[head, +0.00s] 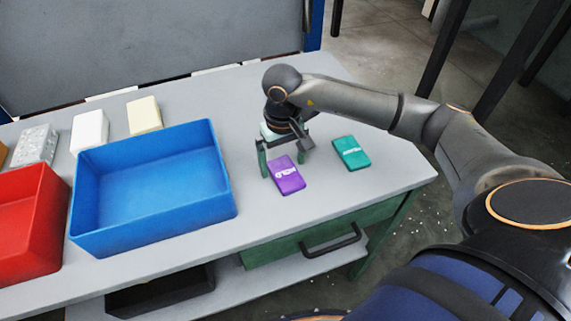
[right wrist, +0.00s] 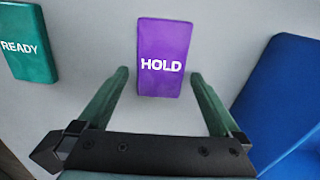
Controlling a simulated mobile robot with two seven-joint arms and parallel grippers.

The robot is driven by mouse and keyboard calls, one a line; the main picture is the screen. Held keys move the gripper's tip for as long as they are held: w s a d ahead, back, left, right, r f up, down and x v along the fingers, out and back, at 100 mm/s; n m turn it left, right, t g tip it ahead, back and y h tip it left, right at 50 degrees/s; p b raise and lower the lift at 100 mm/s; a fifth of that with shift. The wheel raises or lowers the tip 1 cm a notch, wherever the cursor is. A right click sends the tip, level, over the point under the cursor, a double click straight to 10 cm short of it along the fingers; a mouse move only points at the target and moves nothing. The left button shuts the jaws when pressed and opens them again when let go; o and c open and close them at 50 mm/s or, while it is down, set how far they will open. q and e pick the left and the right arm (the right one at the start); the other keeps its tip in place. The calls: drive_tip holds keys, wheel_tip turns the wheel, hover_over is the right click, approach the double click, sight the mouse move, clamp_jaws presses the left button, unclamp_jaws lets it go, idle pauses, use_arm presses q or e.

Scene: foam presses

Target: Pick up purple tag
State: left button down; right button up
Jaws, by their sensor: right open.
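The purple tag (head: 286,175) lies flat on the grey table, to the right of the blue bin. In the right wrist view the purple tag (right wrist: 163,60) reads "HOLD". My right gripper (head: 282,168) is at the tag, with its arm coming in from the right. In the right wrist view its two green fingers (right wrist: 158,80) are spread wide and point toward the tag's near end, with nothing held between them. Whether the fingertips touch the table cannot be told. My left gripper is not in view.
A green tag (head: 351,153) lies right of the purple one and reads "READY" in the right wrist view (right wrist: 28,45). A blue bin (head: 228,190) and a red bin (head: 55,215) stand at left, with several blocks (head: 90,130) behind them. The table's front right is clear.

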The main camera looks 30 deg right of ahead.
drive_tip(key=shift+f, duration=0.3)
drive_tip(key=shift+c, duration=0.4)
drive_tip(key=c, duration=1.2)
